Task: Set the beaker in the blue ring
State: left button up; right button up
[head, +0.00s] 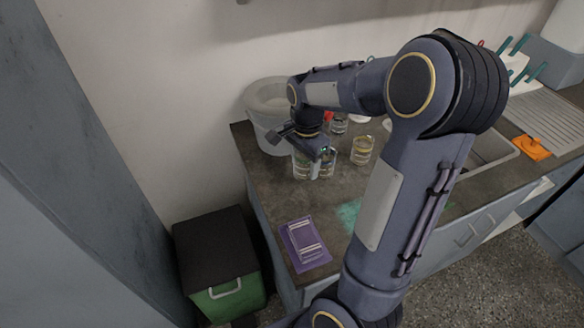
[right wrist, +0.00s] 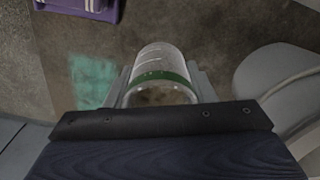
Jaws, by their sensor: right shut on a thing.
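My right gripper (head: 316,168) is over the left part of the dark counter, among glass beakers. In the right wrist view it is shut on a clear glass beaker (right wrist: 160,72) with a green band, held between the two fingers. In the head view the gripper partly covers the glassware there, and I cannot tell whether the held beaker touches the counter. I cannot make out a blue ring in either view. A teal patch (head: 349,212) lies on the counter nearer the front edge, and it also shows in the right wrist view (right wrist: 92,80). My left gripper is not in view.
Another beaker with yellowish contents (head: 362,150) stands right of the gripper, and a glass (head: 339,123) stands behind. A grey-white round vessel (head: 267,122) is at the wall. A purple tray (head: 304,262) lies at the front left. A sink (head: 500,157) is at right.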

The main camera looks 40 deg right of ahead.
jog(key=s+d+r, duration=0.2)
jog(key=s+r, duration=0.1)
jog(key=s, duration=0.5)
jog(key=shift+r, duration=0.2)
